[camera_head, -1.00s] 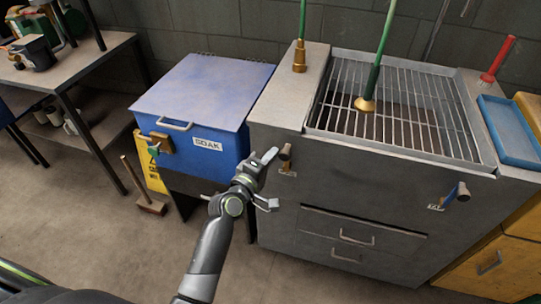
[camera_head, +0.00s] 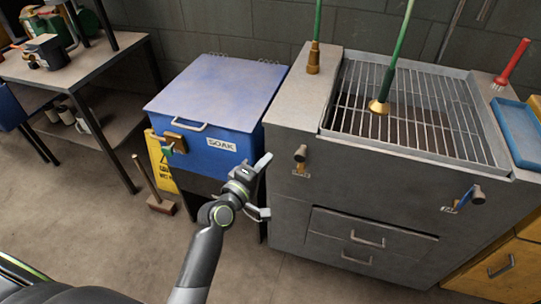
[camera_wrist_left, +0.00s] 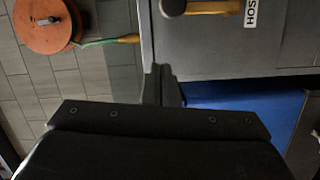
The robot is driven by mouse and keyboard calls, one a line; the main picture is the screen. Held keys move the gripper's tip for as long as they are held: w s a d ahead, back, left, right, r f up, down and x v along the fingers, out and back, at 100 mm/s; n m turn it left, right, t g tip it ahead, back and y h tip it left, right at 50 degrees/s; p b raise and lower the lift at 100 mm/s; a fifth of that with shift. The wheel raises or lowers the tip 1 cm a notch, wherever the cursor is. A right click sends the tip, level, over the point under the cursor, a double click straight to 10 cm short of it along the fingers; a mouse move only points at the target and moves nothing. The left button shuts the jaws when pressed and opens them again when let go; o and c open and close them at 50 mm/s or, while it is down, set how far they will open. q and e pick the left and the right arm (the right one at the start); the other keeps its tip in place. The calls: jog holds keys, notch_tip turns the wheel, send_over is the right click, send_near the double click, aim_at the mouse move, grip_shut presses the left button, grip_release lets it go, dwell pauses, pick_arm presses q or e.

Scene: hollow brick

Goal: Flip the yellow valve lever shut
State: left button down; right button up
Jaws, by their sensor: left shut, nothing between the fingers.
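The yellow valve lever (camera_head: 300,158) is at the upper left of the grey cabinet's front, above a small label. In the left wrist view the yellow lever (camera_wrist_left: 212,7) lies along the top edge, partly cut off, beside a white label. My left gripper (camera_head: 265,161) is shut and empty, to the left of the lever and apart from it. Its closed fingertips (camera_wrist_left: 162,82) stand below the lever in the left wrist view. My right gripper is not in view.
A blue SOAK box (camera_head: 215,110) stands left of the grey cabinet (camera_head: 345,195). A blue-handled valve (camera_head: 472,197) is at the cabinet's right. A grille (camera_head: 400,110) tops the cabinet. An orange reel (camera_wrist_left: 45,22) with a green hose shows in the wrist view.

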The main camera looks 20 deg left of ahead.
pick_arm(q)
jog(key=v, duration=0.5)
jog(key=shift+s+a+b, duration=0.15)
jog(key=shift+a+b, duration=0.1)
jog(key=shift+b, duration=0.05)
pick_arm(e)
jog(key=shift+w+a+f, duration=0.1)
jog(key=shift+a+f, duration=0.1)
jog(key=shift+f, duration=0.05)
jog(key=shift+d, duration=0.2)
